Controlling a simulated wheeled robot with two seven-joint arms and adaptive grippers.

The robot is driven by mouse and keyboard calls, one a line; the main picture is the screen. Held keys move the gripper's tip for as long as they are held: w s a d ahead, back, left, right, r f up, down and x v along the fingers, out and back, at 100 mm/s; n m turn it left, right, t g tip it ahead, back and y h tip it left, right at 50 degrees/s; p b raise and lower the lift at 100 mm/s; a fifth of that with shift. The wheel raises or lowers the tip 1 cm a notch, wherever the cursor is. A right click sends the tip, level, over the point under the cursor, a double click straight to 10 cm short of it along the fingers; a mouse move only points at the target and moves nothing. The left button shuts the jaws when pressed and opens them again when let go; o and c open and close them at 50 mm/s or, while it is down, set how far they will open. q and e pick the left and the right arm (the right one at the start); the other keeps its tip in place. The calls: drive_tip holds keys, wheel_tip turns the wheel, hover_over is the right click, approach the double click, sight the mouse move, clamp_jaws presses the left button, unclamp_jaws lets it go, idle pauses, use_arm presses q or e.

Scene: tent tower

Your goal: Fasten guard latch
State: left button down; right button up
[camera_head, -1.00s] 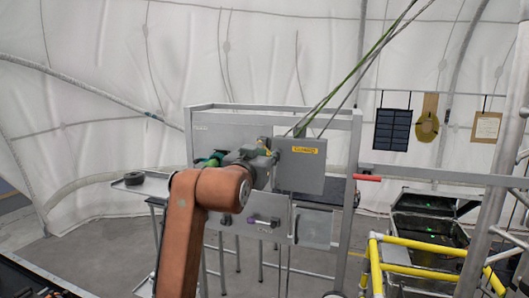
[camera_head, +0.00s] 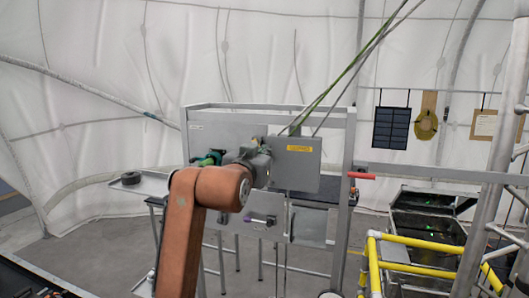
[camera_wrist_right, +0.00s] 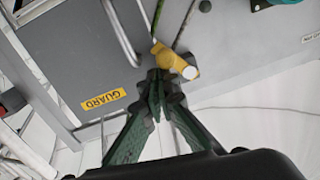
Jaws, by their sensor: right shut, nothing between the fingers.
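The guard is a grey plate (camera_head: 297,172) with a yellow label on the front of the framed cabinet. Its GUARD label (camera_wrist_right: 103,99) reads upside down in the right wrist view. A yellow latch piece (camera_wrist_right: 172,57) with a pale round end sits by the plate's edge. My right gripper (camera_wrist_right: 157,78) is shut and empty, its green fingertips just below the yellow piece in the picture; I cannot tell whether they touch it. In the head view my right gripper (camera_head: 262,148) is largely hidden by my orange arm, and the latch cannot be made out. My left gripper is out of view.
A green fixture (camera_head: 208,158) is on the cabinet left of my gripper. A purple-marked handle (camera_head: 262,219) is below. A red handle (camera_head: 361,176) sticks out at right. Yellow rails (camera_head: 415,243) and an open case (camera_head: 432,203) stand further right. Ropes (camera_head: 350,70) run up from the cabinet.

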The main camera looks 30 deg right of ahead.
drive_tip(key=o, duration=0.8)
drive_tip(key=v, duration=1.2)
drive_tip(key=shift+o, duration=0.2)
drive_tip(key=shift+a, duration=0.1)
